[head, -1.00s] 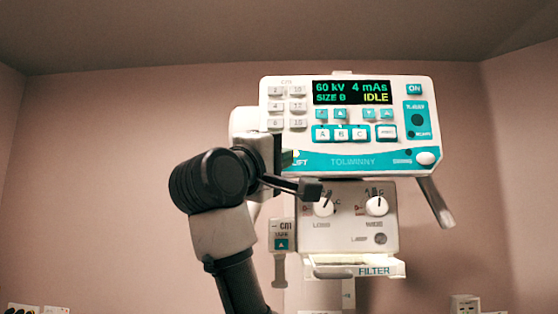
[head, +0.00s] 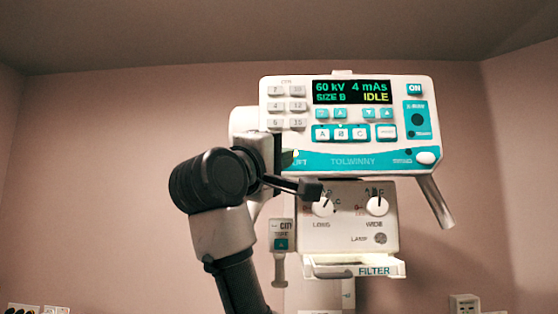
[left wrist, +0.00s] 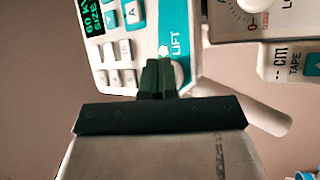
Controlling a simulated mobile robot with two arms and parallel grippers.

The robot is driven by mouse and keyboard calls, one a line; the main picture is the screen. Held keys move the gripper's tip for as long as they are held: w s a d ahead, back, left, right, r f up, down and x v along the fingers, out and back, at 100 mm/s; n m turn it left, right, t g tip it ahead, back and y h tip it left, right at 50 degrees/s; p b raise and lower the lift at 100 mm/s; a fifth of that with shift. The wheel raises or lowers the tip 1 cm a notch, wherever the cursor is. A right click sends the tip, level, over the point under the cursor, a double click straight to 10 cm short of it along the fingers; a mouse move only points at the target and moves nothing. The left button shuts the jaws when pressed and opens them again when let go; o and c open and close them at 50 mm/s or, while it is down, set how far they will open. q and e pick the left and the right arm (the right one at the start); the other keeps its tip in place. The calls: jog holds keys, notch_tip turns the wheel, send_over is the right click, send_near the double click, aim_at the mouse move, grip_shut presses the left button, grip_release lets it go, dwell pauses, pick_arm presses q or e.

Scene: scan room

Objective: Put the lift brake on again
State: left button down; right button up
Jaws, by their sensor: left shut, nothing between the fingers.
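The white and teal control panel (head: 350,160) of the tube head fills the right of the head view. Its display (head: 352,92) reads 60 kV, 4 mAs, SIZE B, IDLE. The LIFT label (left wrist: 176,45) shows in the left wrist view, with a small lit yellowish lamp (left wrist: 163,51) beside it. A round pale button (left wrist: 179,76) below the label is partly hidden by my left gripper (left wrist: 158,66). That gripper is shut and empty, its tips at this button; I cannot tell if they touch. In the head view the gripper (head: 287,158) is at the panel's lower left edge. My right gripper is out of view.
Below the panel is a collimator box (head: 350,216) with two knobs, above a FILTER tray (head: 375,271). A tape unit (head: 282,235) hangs left of it. A handle (head: 437,200) juts down at right.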

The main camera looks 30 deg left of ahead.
pick_arm(q)
jog(key=shift+w, duration=0.1)
dwell(0.4)
jog(key=shift+w+a, duration=0.25)
jog(key=shift+w, duration=0.05)
dwell(0.4)
jog(key=shift+s+d, duration=0.25)
jog(key=shift+s, duration=0.15)
dwell(0.3)
jog(key=s+d+b, duration=0.2)
jog(key=s+d, duration=0.1)
jog(key=s, duration=0.2)
jog(key=shift+b, duration=0.4)
